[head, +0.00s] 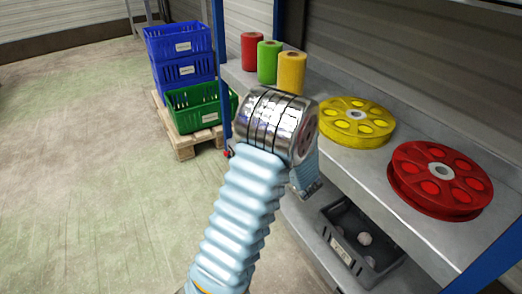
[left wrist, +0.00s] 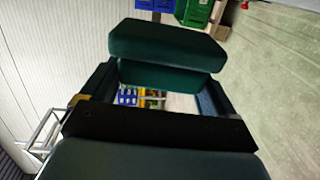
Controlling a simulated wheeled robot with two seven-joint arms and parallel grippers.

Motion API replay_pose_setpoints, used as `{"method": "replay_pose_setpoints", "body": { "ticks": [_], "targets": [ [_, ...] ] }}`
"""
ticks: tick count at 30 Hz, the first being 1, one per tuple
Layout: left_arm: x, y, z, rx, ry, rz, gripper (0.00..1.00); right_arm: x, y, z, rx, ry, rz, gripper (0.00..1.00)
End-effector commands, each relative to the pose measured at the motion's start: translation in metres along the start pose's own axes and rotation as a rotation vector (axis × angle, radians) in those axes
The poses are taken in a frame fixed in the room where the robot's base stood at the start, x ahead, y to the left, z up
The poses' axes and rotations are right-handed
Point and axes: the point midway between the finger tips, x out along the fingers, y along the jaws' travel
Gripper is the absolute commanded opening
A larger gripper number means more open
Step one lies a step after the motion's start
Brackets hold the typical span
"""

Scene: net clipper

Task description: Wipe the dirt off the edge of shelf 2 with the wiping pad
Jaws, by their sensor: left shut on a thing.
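My left arm rises from the bottom of the head view, and its wrist hides the gripper there. In the left wrist view my left gripper (left wrist: 160,75) is shut on a dark green padded block (left wrist: 165,43), which looks like the wiping pad. The upper shelf (head: 372,162) runs along the right of the head view, with its front edge partly behind my wrist. A lower shelf (head: 308,222) is below it. No shelf number is readable, and I cannot make out dirt on either edge. My right gripper is in neither view.
Red (head: 252,51), green (head: 269,62) and yellow rolls (head: 292,73), a yellow reel (head: 355,122) and a red reel (head: 440,180) stand on the upper shelf. A grey bin (head: 335,240) is on the lower one. Crates (head: 180,73) stand on a pallet. Floor at left is clear.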

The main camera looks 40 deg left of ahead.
Motion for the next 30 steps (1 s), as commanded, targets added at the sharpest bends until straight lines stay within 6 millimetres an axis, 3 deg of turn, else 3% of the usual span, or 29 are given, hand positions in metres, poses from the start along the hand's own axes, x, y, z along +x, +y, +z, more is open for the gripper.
{"method": "replay_pose_setpoints", "body": {
  "ticks": [1, 23, 30],
  "targets": [
    [0.008, 0.014, 0.020, -0.039, -0.021, 0.027, 0.58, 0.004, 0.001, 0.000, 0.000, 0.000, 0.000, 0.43],
    [0.051, 0.018, 0.023, -0.039, -0.022, 0.026, 0.58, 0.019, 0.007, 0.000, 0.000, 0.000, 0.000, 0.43],
    [0.074, 0.021, 0.022, -0.040, -0.021, 0.026, 0.58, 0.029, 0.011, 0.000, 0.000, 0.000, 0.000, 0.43]
  ]
}}
